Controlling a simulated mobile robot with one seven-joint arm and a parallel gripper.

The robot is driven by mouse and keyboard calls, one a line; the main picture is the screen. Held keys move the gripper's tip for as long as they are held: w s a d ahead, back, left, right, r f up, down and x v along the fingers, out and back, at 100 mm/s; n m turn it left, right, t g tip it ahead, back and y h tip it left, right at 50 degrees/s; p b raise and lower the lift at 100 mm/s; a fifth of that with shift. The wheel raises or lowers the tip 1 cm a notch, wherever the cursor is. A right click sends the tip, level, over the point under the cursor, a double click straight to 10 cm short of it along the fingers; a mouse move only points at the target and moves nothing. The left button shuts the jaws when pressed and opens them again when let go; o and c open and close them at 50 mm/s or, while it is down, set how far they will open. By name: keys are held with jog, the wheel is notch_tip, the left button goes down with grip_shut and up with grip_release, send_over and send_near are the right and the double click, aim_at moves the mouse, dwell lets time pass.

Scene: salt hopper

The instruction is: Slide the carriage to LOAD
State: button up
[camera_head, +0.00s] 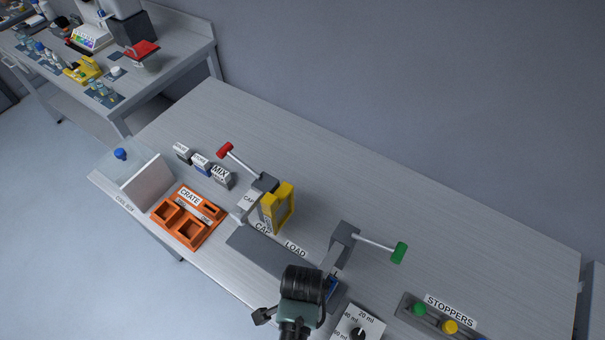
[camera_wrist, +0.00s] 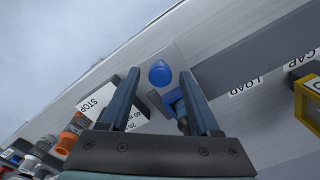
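The carriage shows in the wrist view as a light grey plate with a round blue knob (camera_wrist: 160,72), at the near end of a dark grey track (camera_wrist: 255,48). In the head view the track (camera_head: 262,250) runs from the yellow frame side down to my gripper (camera_head: 303,285), which hides most of the carriage. The LOAD label (camera_head: 295,248) lies beside the track, up from my gripper, with CAP (camera_head: 263,228) further along. In the wrist view my fingers (camera_wrist: 159,85) are apart, with the knob showing between their tips; contact cannot be told.
A yellow frame (camera_head: 284,207) and a red-ended lever (camera_head: 224,151) stand beyond the labels. A green-ended lever (camera_head: 399,253) is right of the track. A dial box (camera_head: 358,326) and the stoppers tray (camera_head: 404,308) are at the lower right. An orange crate (camera_head: 187,216) is left.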

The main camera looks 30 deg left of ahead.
grip_shut()
dwell(1.2)
